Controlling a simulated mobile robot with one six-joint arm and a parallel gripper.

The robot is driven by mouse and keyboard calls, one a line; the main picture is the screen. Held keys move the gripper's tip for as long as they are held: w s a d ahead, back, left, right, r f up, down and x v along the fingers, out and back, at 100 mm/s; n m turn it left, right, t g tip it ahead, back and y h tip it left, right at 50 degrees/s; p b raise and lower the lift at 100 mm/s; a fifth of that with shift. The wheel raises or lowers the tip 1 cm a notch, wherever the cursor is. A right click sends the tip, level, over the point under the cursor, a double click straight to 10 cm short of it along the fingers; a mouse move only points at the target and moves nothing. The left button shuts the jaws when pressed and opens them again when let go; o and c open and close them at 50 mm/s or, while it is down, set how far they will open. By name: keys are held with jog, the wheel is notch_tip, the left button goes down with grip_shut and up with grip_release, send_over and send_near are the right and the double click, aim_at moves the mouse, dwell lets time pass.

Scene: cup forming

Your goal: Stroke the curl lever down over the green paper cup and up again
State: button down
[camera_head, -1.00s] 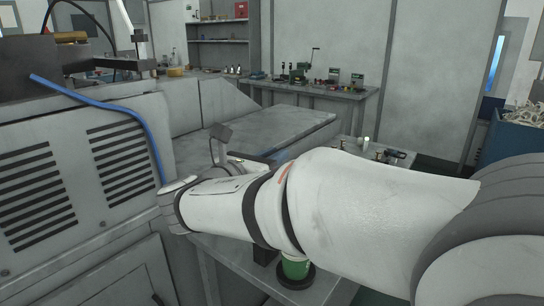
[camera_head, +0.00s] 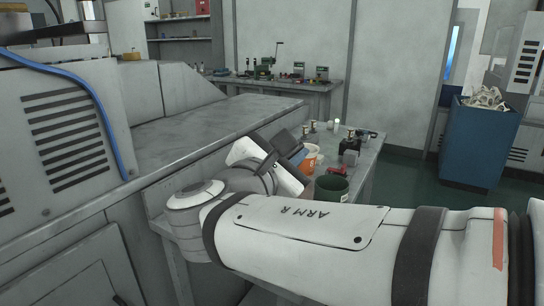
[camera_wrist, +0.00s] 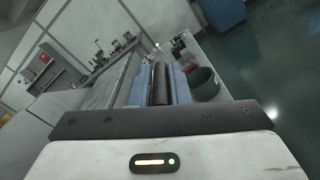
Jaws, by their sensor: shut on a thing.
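My gripper (camera_wrist: 159,72) has its blue fingers on both sides of a dark, ribbed-looking cylinder (camera_wrist: 161,88) in the wrist view. It is shut on this cylinder, which looks like the grip of the curl lever. In the head view my gripper (camera_head: 295,160) is beyond my wrist, over the table, partly covered by my own arm. The rest of the lever and the curling tool cannot be made out.
The small table (camera_head: 366,165) carries an orange-and-white container (camera_head: 311,152), a red item (camera_head: 338,171) and a black device (camera_head: 349,148). A grey machine stands at left. A blue bin (camera_head: 474,145) stands at right, with open floor before it.

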jog(key=s+d+f+m+b, duration=0.1)
jog(key=d+f+m+b, duration=0.1)
jog(key=f+b, duration=0.4)
jog(key=s+d+f+m+b, duration=0.1)
jog(key=d+f+m+b, duration=0.1)
jog(key=f+m+b, duration=0.2)
jog(key=shift+s+d+f+b, duration=0.35)
jog(key=shift+f+b, duration=0.65)
jog(key=shift+b, duration=0.65)
jog(key=c, duration=1.8)
grip_release()
jog(key=shift+o, duration=1.1)
jog(key=shift+w+a+f, duration=0.1)
jog(key=shift+w, duration=0.15)
jog(key=shift+o, duration=0.9)
jog(key=shift+s, duration=0.1)
jog(key=shift+s, duration=0.1)
jog(key=p+v, duration=0.2)
jog(key=v, duration=0.5)
jog(key=shift+s, duration=0.25)
